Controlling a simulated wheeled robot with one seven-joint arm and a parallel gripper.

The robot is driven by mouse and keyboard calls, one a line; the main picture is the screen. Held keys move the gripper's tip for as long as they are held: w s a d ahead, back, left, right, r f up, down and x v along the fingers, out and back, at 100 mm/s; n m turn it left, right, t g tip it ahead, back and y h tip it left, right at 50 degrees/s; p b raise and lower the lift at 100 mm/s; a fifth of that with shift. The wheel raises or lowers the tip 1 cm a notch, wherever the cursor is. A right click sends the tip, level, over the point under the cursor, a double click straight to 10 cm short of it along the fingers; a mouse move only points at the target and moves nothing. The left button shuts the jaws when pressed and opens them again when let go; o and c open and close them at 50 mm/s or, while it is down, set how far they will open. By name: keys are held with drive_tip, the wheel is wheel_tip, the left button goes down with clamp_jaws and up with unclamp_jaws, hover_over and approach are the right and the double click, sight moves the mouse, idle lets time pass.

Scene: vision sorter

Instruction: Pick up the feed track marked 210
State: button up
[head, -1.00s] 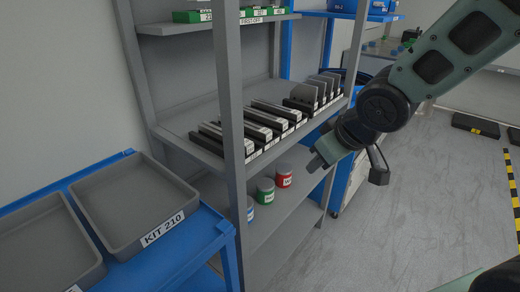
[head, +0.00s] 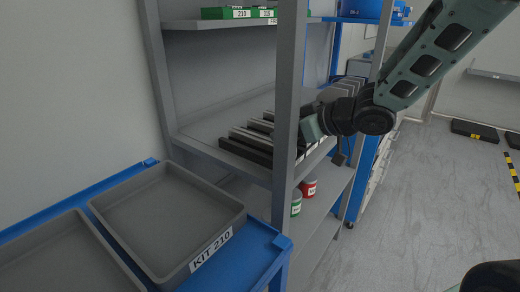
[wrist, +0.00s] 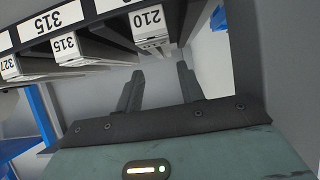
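The feed track marked 210 (wrist: 151,22) shows in the wrist view at top centre, its white end label upside down. It lies at the end of a row of feed tracks (head: 250,143) on the shelf in the head view, where no label on them is readable. My gripper (wrist: 160,72) is open and empty, its two fingers pointing toward the labelled end, with a gap between them and the track. In the head view my gripper (head: 310,128) is at the shelf front, partly behind the grey post.
Tracks marked 315 (wrist: 66,46) and 327 lie beside the 210 track. The grey shelf post (head: 288,110) stands close to my gripper. Red (head: 309,187) and green (head: 296,203) cans stand on the lower shelf. The KIT 210 tray (head: 165,215) is empty on the blue table.

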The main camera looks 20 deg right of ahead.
sight(262, 138)
drive_tip(key=x, duration=0.4)
drive_tip(key=shift+b, duration=0.4)
drive_tip(key=b+x, duration=0.1)
drive_tip(key=x, duration=0.4)
drive_tip(key=shift+s+f, duration=0.1)
drive_tip(key=shift+s, duration=0.05)
clamp_jaws()
